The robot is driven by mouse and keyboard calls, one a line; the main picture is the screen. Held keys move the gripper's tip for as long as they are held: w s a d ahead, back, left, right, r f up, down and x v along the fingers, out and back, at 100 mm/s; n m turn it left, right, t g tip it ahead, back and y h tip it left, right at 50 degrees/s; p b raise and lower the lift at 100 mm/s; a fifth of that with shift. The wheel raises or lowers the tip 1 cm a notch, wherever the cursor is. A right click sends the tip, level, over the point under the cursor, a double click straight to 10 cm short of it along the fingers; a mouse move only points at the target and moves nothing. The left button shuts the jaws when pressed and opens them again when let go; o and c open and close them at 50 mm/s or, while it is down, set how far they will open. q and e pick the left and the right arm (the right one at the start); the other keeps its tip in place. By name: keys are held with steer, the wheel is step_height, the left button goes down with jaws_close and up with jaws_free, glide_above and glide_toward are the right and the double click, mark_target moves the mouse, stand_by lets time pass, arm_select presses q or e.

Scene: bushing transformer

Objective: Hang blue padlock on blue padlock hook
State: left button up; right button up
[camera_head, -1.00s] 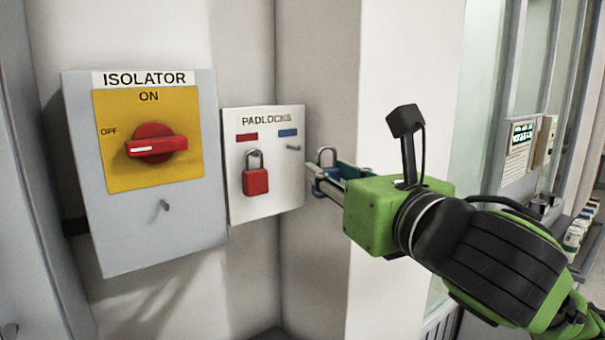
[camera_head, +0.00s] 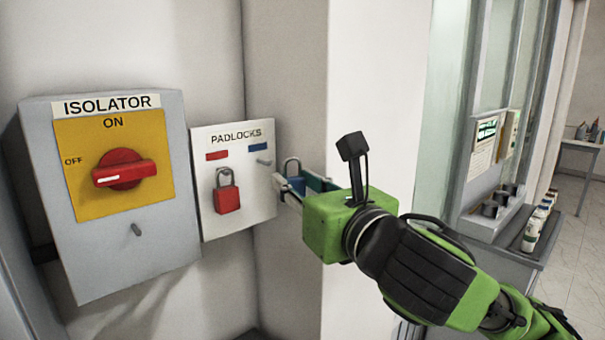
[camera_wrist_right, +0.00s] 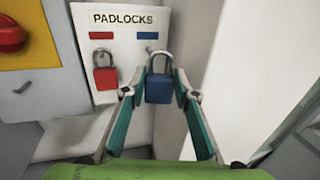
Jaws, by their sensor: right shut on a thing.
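The blue padlock (camera_wrist_right: 158,88) is in my right gripper (camera_wrist_right: 160,92), its shackle pointing up. In the head view the blue padlock (camera_head: 294,178) is partly hidden by the fingers of my right gripper (camera_head: 290,188). The blue padlock hook is a small peg (camera_head: 264,161) under the blue label (camera_head: 258,147) on the white PADLOCKS board (camera_head: 243,205). The hook is bare in the head view. The padlock is just right of the board and appears apart from the hook. In the wrist view the shackle overlaps the hook area. My left gripper is not in view.
A red padlock (camera_head: 227,196) hangs on the board's left hook. The grey ISOLATOR box (camera_head: 140,250) with a red rotary switch (camera_head: 123,171) is left of the board. A white wall corner (camera_head: 370,100) stands behind my right arm. A counter with bottles (camera_head: 533,230) is far right.

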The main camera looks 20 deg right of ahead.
steer(key=shift+w+a+p, duration=0.3)
steer(key=shift+w+p, duration=0.45)
steer(key=shift+w, duration=0.05)
steer(key=shift+w+a+f+b, duration=0.15)
steer(key=shift+w+b, duration=0.15)
steer(key=shift+w, duration=0.15)
steer(key=w, duration=0.1)
steer(key=w+a, duration=0.1)
steer(key=w, duration=0.1)
steer(key=w+b, duration=0.1)
steer(key=shift+w+a+f, duration=0.15)
steer(key=shift+a+f, duration=0.1)
steer(key=shift+f, duration=0.15)
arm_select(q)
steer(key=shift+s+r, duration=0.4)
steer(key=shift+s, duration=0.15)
arm_select(e)
steer(key=shift+w+f, duration=0.1)
steer(key=shift+f, duration=0.05)
steer(key=o, duration=1.2)
